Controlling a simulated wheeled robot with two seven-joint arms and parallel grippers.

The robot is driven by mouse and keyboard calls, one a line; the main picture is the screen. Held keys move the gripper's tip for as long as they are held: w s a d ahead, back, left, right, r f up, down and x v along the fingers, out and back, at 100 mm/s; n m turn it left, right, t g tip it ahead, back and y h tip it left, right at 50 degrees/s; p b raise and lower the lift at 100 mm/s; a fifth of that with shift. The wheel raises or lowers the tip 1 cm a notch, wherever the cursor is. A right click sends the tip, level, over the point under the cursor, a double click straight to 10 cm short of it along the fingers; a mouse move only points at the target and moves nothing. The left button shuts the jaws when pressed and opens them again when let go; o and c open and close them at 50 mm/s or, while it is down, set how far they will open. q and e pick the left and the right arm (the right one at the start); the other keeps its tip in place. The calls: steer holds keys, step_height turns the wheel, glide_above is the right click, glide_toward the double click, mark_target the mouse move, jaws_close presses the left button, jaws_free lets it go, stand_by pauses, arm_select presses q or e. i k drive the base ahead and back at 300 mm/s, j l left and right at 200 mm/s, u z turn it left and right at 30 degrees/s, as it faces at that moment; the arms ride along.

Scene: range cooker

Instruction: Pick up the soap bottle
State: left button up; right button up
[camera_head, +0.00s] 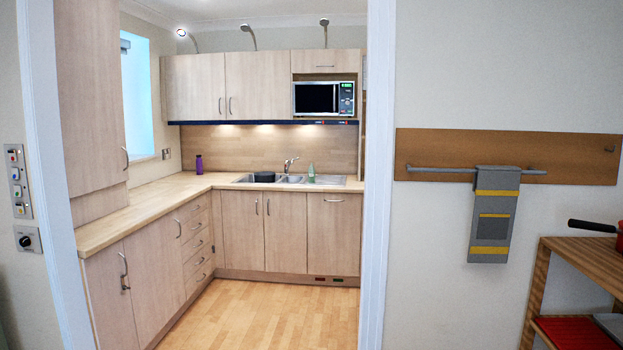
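A small green bottle (311,173), which looks like the soap bottle, stands upright at the back of the sink area, right of the tap (290,164). It is far off, through the doorway, and small in view. A purple bottle (199,164) stands on the counter further left, near the corner. Neither of my grippers shows in the head view.
A white door frame (378,180) borders the opening on the right. The wooden floor (270,312) beyond is clear. An L-shaped counter (150,207) runs left and back. A wooden shelf (575,262) with a red pan (619,236) stands at the right.

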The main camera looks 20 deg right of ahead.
mark_target(312, 170)
steer(key=i, duration=1.2)
steer(key=i+z, duration=0.1)
steer(key=i, duration=0.4)
steer(key=i+j, duration=0.1)
steer(key=i, duration=0.35)
steer(key=i+j+z, duration=0.15)
steer(key=i, duration=0.35)
steer(key=i+z, duration=0.1)
steer(key=i, duration=0.35)
steer(key=i+j, duration=0.25)
steer(key=i, duration=0.2)
steer(key=i+j+z, duration=0.15)
steer(key=i, duration=0.35)
steer(key=i+l, duration=0.15)
steer(key=i, duration=0.35)
steer(key=i+l+u, duration=0.1)
steer(key=i, duration=0.4)
steer(key=i+l, duration=0.2)
steer(key=i, duration=0.3)
steer(key=i+l, duration=0.2)
steer(key=i, duration=0.3)
steer(key=i+l+u, duration=0.1)
steer(key=i, duration=0.4)
